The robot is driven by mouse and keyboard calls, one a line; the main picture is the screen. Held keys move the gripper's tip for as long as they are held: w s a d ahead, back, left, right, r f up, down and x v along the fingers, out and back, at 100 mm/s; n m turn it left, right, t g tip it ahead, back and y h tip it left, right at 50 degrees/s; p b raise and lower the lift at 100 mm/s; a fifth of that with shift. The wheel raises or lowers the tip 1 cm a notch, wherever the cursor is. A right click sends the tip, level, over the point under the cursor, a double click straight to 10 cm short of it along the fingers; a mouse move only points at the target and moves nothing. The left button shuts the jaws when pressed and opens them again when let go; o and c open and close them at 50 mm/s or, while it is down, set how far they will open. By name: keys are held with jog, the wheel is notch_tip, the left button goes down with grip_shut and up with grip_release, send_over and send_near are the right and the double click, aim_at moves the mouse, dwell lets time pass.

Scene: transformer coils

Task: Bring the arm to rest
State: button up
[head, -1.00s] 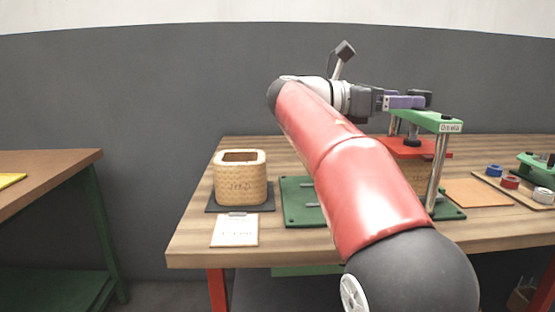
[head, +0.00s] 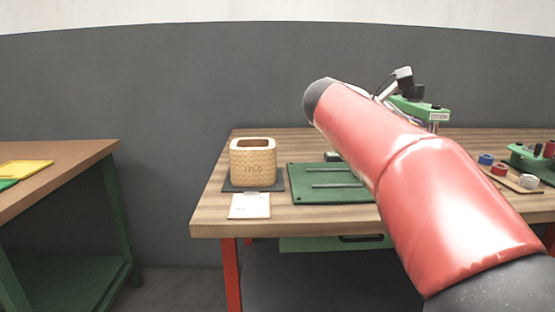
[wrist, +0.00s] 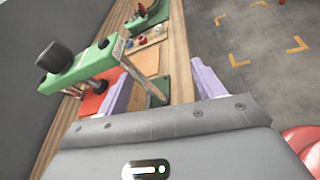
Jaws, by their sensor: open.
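My red arm (head: 410,180) reaches from the lower right over the workbench in the head view and hides part of the bench. My gripper shows in the wrist view (wrist: 160,92), its two purple fingers spread apart with nothing between them. In the head view the gripper is hidden behind the arm. The green press frame (head: 420,107) stands behind the arm at the right; in the wrist view its green crossbar (wrist: 85,65) with a dark knob lies to the left of the fingers. The gripper is apart from it as far as I can tell.
Tape rolls (head: 500,170) sit at the right. Another table (head: 85,153) stands left. Open floor (wrist: 235,75) shows in the wrist view.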

jog(key=s+a+f+m+y, duration=0.3)
jog(key=s+f+m, duration=0.3)
jog(key=f, duration=0.3)
jog(key=s+a+f+m+t+y, duration=0.1)
jog(key=s+a+f+m+y, duration=0.3)
jog(key=s+f, duration=0.5)
jog(key=s+a+f+m+t+y, duration=0.1)
jog(key=s+a+f+m+y, duration=0.3)
jog(key=s+f+m+y, duration=0.3)
notch_tip(320, 180, down, 4)
jog(key=shift+s+a+f+m, duration=0.15)
jog(key=shift+s+m, duration=0.15)
jog(key=shift+s, duration=0.25)
